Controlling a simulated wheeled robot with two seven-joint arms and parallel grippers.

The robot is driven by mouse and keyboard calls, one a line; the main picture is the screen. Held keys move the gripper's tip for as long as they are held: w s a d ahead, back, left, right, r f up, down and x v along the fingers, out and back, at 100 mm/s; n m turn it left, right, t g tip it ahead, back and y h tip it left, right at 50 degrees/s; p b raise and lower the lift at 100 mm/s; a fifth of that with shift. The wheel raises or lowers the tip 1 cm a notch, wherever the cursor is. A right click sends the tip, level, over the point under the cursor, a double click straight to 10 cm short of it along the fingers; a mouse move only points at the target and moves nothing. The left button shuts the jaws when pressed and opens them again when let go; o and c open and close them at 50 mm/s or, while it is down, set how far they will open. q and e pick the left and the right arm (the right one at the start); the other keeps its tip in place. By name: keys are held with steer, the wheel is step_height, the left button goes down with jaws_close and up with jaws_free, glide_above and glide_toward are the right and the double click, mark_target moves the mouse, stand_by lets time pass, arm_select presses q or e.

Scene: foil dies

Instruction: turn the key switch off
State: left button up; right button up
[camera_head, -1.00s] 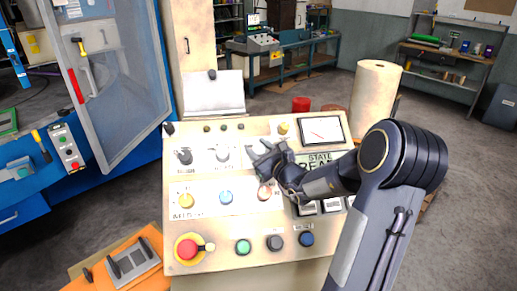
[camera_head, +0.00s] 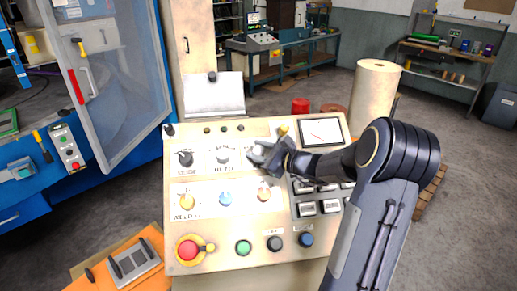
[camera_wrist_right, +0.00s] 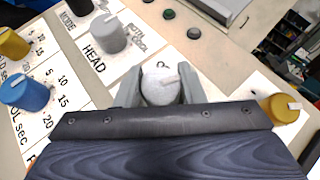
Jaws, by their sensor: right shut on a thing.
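The control panel (camera_head: 235,212) stands in front of me with knobs and buttons on its sloped face. My right gripper (camera_head: 258,153) is at its upper middle, right of the grey HEAD selector (camera_head: 222,155). In the right wrist view, the gripper (camera_wrist_right: 160,84) has one finger on each side of a pale round switch (camera_wrist_right: 158,90), which I take for the key switch, and is shut on it. A small light tab and a ring show on the switch. The gripper covers most of it in the head view. My left gripper is out of view.
A yellow knob (camera_wrist_right: 282,108) is to the right of the gripper in the wrist view. The red stop button (camera_head: 187,249) and several coloured buttons lie lower on the panel. A small screen (camera_head: 321,131) is at the upper right. A blue machine (camera_head: 80,130) stands left.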

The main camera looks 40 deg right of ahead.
steer(key=n+g+y, duration=0.2)
steer(key=n, duration=0.1)
steer(key=shift+r+p, duration=0.1)
steer(key=shift+p, duration=0.3)
steer(key=n+g+y, duration=0.2)
steer(key=n+g, duration=0.1)
steer(key=n, duration=0.1)
steer(key=n+g, duration=0.3)
steer(key=shift+g+y+p, duration=0.3)
steer(key=shift+y+p, duration=0.05)
steer(key=shift+y, duration=0.05)
steer(key=shift+s+n+g, duration=0.1)
steer(key=shift+n+g, duration=1.3)
steer(key=shift+g, duration=0.1)
steer(key=shift+a, duration=0.1)
steer(key=o, duration=1)
